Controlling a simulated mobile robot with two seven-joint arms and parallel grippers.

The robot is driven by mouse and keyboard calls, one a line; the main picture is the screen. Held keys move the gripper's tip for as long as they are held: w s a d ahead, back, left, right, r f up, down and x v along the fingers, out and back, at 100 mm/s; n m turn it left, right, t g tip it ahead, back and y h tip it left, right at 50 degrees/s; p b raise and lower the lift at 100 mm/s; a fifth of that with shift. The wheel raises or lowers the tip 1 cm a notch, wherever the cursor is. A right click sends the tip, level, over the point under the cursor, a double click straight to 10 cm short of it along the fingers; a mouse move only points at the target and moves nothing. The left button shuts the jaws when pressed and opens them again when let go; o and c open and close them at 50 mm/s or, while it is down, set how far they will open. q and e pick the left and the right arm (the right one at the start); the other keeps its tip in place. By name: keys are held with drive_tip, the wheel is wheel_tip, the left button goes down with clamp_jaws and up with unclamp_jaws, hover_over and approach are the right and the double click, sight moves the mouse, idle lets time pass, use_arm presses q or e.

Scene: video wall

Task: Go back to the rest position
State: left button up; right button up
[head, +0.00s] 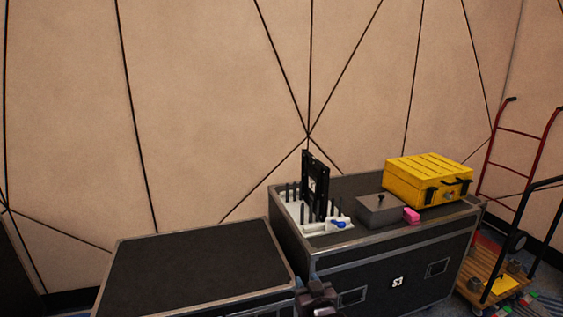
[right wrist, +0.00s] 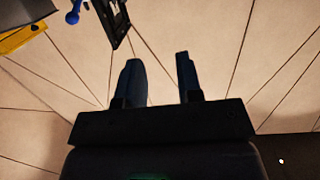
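My right gripper (head: 318,288) shows at the bottom edge of the head view, in front of the gap between the two black cases. In the right wrist view its two dark fingers (right wrist: 160,75) stand apart with nothing between them. The fingers point towards the beige wall. My left gripper is not in the head view.
The right black case (head: 405,262) bears a pale rack (head: 311,224) with an upright black panel (head: 316,183), a blue-handled tool (head: 340,224), a grey box (head: 379,210), a pink block (head: 411,215) and a yellow case (head: 428,180). The left case top (head: 198,262) is bare. A red hand truck (head: 520,135) stands right.

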drive_tip(key=s+d+f+g+h, duration=0.1)
drive_tip(key=s+d+f, duration=0.2)
drive_tip(key=s, duration=1)
drive_tip(key=s+d+f+m+g+h, duration=0.1)
drive_tip(key=s+d+f+g, duration=0.1)
drive_tip(key=s+d, duration=0.8)
drive_tip(key=s+d+f+m+g+h, duration=0.1)
drive_tip(key=s+d+f, duration=0.4)
drive_tip(key=s, duration=1.2)
drive_tip(key=shift+d+g+h, duration=0.5)
drive_tip(key=shift+d+h, duration=0.1)
drive_tip(key=shift+d, duration=0.65)
drive_tip(key=shift+o, duration=0.2)
drive_tip(key=shift+f, duration=0.1)
